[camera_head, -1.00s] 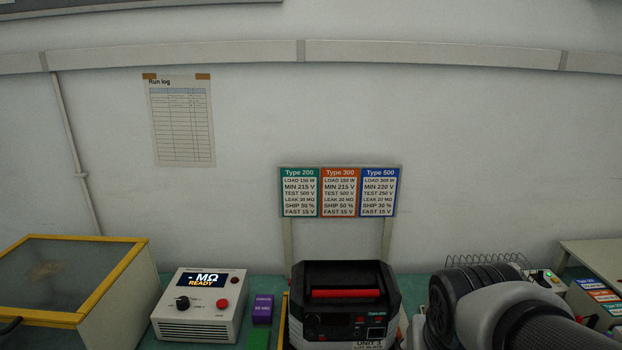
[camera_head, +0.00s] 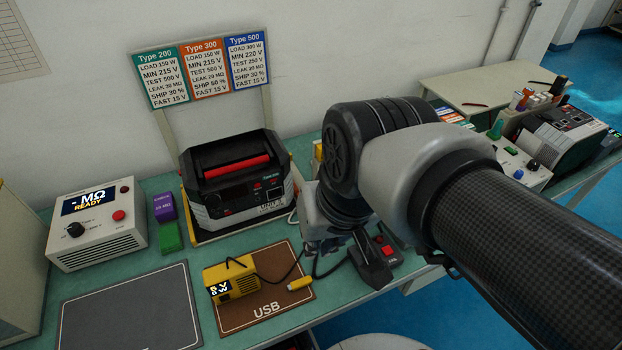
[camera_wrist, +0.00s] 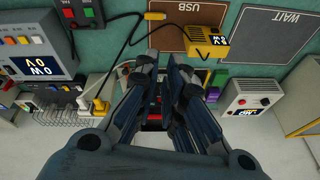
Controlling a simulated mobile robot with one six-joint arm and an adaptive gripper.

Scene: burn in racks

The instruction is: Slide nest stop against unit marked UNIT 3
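A black and grey unit (camera_head: 236,190) with a red handle bar sits in a yellow-edged nest (camera_head: 212,238) on the green bench. Its front label starts with UNIT; the number is too small to read surely. A small yellow part (camera_head: 318,150) shows right of the unit, partly behind my arm; I cannot tell if it is the nest stop.
A yellow USB meter (camera_head: 232,281) with a cable lies on the brown USB mat (camera_head: 262,312). A grey mat (camera_head: 130,312), a tester (camera_head: 97,222) reading READY and purple and green blocks (camera_head: 168,222) are left. A red-button box (camera_head: 384,250) is beside my gripper.

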